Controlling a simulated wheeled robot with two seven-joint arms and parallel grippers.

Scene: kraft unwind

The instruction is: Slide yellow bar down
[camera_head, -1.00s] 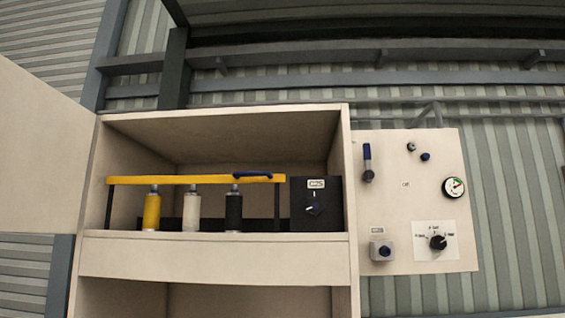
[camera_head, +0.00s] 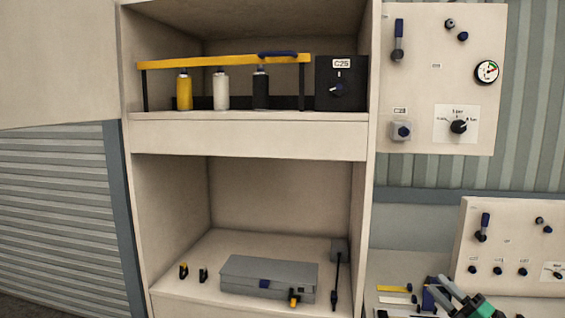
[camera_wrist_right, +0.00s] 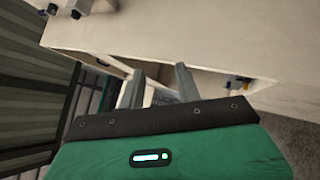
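The yellow bar (camera_head: 222,62) lies nearly level across the upper cabinet bay in the head view, with dark posts below its ends. A blue handle (camera_head: 277,54) sits on its right part. Behind or under it stand a yellow bottle (camera_head: 184,92), a white bottle (camera_head: 221,92) and a black bottle (camera_head: 260,92). My right gripper (camera_head: 437,290) is at the lower right of the head view, well below and right of the bar. In the right wrist view its two grey fingers (camera_wrist_right: 160,71) are apart with nothing between them. My left gripper is out of view.
A black box with a knob (camera_head: 341,84) stands right of the bar. A control panel (camera_head: 430,85) hangs right of the cabinet. The lower bay holds a grey case (camera_head: 268,272). An open door (camera_head: 60,60) is at left. Another panel (camera_head: 520,240) stands at lower right.

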